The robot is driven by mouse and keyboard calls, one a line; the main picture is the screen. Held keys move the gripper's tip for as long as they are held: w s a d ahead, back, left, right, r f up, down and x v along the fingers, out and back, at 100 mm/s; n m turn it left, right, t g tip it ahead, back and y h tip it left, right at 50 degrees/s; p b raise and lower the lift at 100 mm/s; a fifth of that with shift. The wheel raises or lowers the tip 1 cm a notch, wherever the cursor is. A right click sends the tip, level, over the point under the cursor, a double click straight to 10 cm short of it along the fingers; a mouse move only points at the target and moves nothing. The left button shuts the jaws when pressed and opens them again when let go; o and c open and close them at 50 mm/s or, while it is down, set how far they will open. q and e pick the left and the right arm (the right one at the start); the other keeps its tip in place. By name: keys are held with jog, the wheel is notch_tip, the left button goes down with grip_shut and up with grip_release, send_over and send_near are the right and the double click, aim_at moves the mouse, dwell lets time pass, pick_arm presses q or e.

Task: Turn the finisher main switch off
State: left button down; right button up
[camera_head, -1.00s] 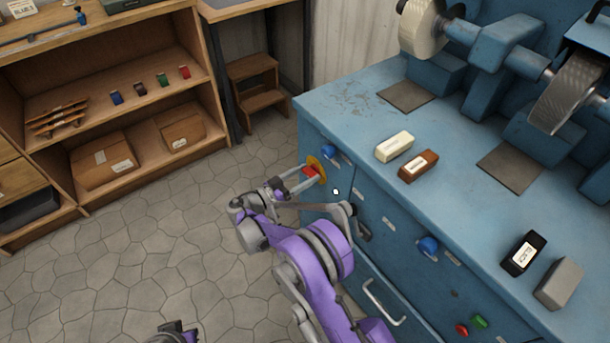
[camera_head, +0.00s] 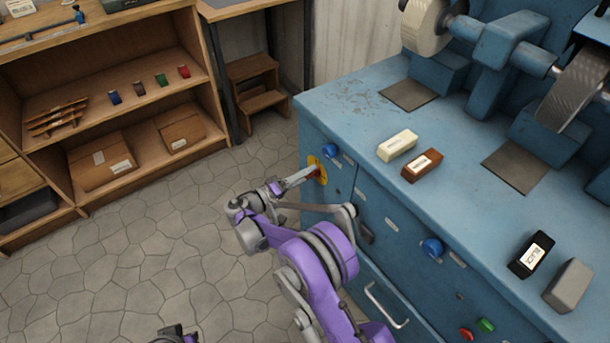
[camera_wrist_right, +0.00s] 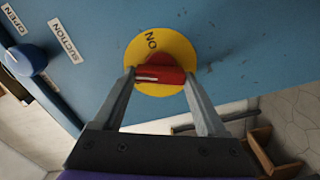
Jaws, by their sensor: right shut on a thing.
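The finisher main switch is a red handle (camera_wrist_right: 160,78) on a round yellow plate (camera_wrist_right: 180,48), mounted on the blue cabinet's side. The word ON shows on the plate at the top of the right wrist view. A pale line runs along the handle. My right gripper (camera_wrist_right: 162,76) is shut on the handle, one finger at each end. In the head view the right gripper (camera_head: 313,173) reaches the yellow plate (camera_head: 320,162) from the left and hides most of the handle. A bit of my left gripper (camera_head: 175,335) shows at the bottom edge; its jaws cannot be made out.
Blue knobs (camera_head: 331,150) (camera_head: 432,247) stick out of the cabinet side. A drawer handle (camera_head: 386,306) and red (camera_head: 466,334) and green (camera_head: 486,325) buttons are lower down. Several blocks lie on the cabinet top (camera_head: 350,100). The stone floor (camera_head: 150,250) to the left is clear.

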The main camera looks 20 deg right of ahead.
jog(key=shift+f+n, duration=0.15)
jog(key=shift+n, duration=2.15)
jog(key=o, duration=1.3)
jog(key=p+v, duration=0.1)
jog(key=v, duration=1)
